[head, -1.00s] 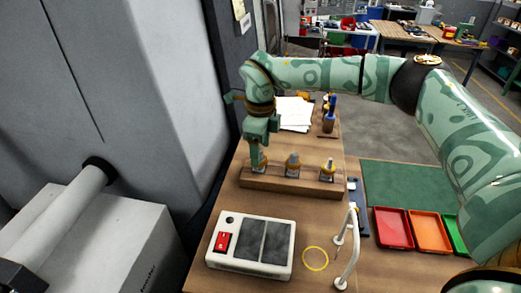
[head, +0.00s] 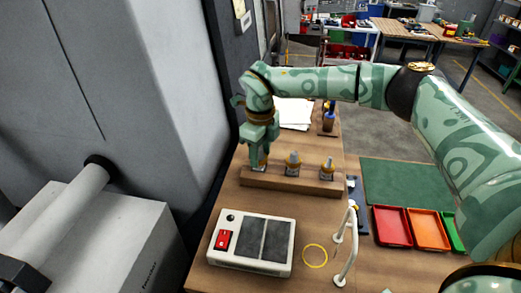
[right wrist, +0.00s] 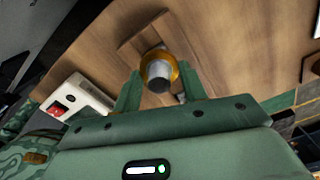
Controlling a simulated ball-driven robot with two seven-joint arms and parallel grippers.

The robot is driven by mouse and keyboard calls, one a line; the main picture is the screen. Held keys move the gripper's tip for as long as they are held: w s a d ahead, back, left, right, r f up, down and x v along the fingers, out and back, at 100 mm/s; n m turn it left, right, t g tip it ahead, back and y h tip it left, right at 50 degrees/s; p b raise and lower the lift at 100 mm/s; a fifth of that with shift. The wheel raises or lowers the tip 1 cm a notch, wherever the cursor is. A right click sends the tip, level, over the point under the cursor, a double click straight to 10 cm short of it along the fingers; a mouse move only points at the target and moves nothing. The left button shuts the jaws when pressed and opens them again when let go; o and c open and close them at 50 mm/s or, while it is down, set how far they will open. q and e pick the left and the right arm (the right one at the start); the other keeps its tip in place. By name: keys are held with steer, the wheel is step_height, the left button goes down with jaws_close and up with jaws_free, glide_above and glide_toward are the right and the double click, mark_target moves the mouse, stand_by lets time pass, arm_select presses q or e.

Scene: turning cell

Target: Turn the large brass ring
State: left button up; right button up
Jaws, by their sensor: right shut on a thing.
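A wooden block (head: 290,183) on the bench carries three upright fittings in a row, each with a brass-coloured part. My right gripper (head: 259,160) points down over the left one, and its jaws hide most of that fitting. In the right wrist view, the gripper (right wrist: 160,88) is shut on a brass ring (right wrist: 172,60) around a grey cylinder (right wrist: 159,76), one finger on each side. The middle fitting (head: 292,164) and the right fitting (head: 328,169) stand free. I cannot compare the ring sizes well. My left gripper is out of view.
A white box with a red switch (head: 223,239) and dark pads lies in front of the block. A thin yellow ring (head: 315,256) and a white handle frame (head: 347,245) are beside it. Red (head: 392,227) and orange trays sit right. A grey wall stands left.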

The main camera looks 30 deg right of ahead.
mark_target(260, 149)
steer(key=shift+m, duration=1)
steer(key=o, duration=1)
step_height(260, 149, up, 16)
steer(key=b, duration=0.1)
steer(key=shift+r+b, duration=0.2)
steer(key=shift+b, duration=0.1)
